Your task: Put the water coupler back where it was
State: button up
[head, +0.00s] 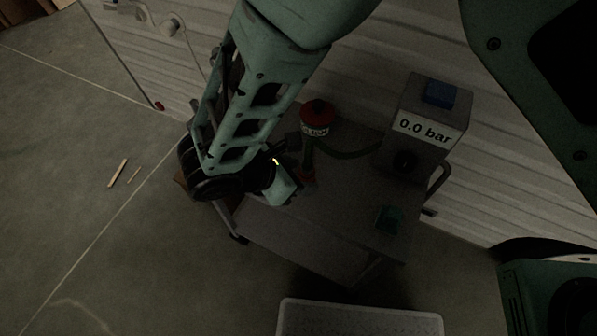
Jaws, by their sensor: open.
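My gripper (296,184) is low over the left part of a grey cart, pointing right, and is open; its fingertips are dark and partly hidden by my wrist. A small red piece (308,176) is right by the fingertips; I cannot tell whether they touch it. A red-topped fitting with a white label (316,120) stands upright behind it, above a greenish stem. A dark hose (350,154) runs from there towards a grey gauge box. A small green block (388,218) lies on the right part of the cart. I cannot tell for sure which piece is the water coupler.
The grey gauge box (425,125), reading "0.0 bar" with a blue top piece, stands at the cart's back right. The cart top (345,205) is clear in the middle. A white ribbed wall is behind. Wooden sticks (118,172) lie on the floor at left.

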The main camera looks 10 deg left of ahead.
jog(key=v, duration=1.2)
jog(key=s+d+r+m+g+y, duration=0.1)
jog(key=d+r+m+g+y, duration=0.1)
jog(key=d+r+m, duration=0.3)
jog(key=s+d+r+m+g+y, duration=0.2)
jog(key=d+r+m+y, duration=0.3)
jog(key=d+m, duration=0.8)
jog(key=d+g, duration=0.1)
jog(key=d, duration=0.6)
jog(key=shift+s+r+g, duration=0.2)
jog(key=shift+s+g, duration=0.1)
notch_tip(320, 180, up, 8)
jog(key=p, duration=0.8)
jog(key=shift+a+r, duration=0.1)
jog(key=shift+r, duration=0.05)
